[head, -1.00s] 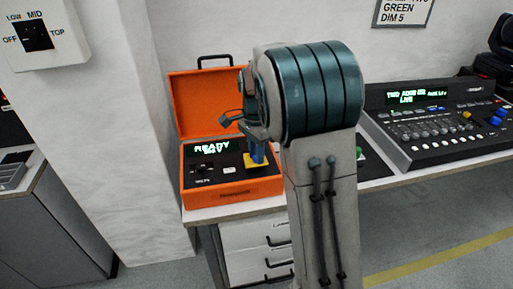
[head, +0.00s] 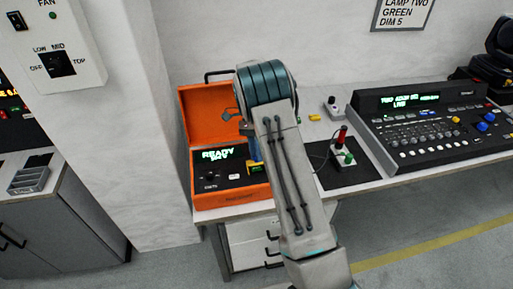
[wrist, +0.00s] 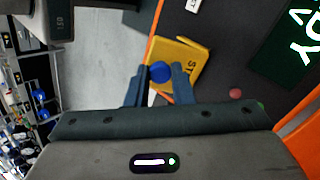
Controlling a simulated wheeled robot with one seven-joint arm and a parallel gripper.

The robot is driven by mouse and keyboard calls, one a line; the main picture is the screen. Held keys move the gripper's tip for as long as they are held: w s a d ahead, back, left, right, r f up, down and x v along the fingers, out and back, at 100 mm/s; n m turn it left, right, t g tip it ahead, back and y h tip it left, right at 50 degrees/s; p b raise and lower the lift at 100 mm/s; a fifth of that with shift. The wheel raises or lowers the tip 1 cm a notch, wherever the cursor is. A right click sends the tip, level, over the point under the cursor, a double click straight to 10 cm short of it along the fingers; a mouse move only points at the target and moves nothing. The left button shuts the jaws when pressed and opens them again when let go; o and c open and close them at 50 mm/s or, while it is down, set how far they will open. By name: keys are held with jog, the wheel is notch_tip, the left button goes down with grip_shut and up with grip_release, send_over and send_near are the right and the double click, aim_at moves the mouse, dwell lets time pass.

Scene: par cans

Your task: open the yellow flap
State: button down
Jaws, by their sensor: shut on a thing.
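The yellow flap (wrist: 187,55), marked with partly covered letters, lies at the edge of the orange case's dark panel in the wrist view. A blue round knob (wrist: 160,72) shows at its near side, between my fingertips. My gripper (wrist: 159,82) is shut on the blue knob. I cannot tell how far the flap is raised.
The case's orange lid (head: 207,115) stands open behind the panel. Right of my arm, a red-handled stick and green button sit on a dark mat (head: 350,172). A large console (head: 425,120) stands further right. A wall pillar (head: 140,130) rises at the left.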

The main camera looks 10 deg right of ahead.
jog(key=shift+w, duration=0.15)
dwell(0.5)
jog(key=c, duration=1.3)
grip_release()
jog(key=shift+o, duration=0.2)
jog(key=shift+r, duration=0.1)
jog(key=p+v, duration=0.5)
jog(key=v, duration=0.8)
jog(key=shift+w, duration=0.4)
jog(key=shift+r, duration=0.1)
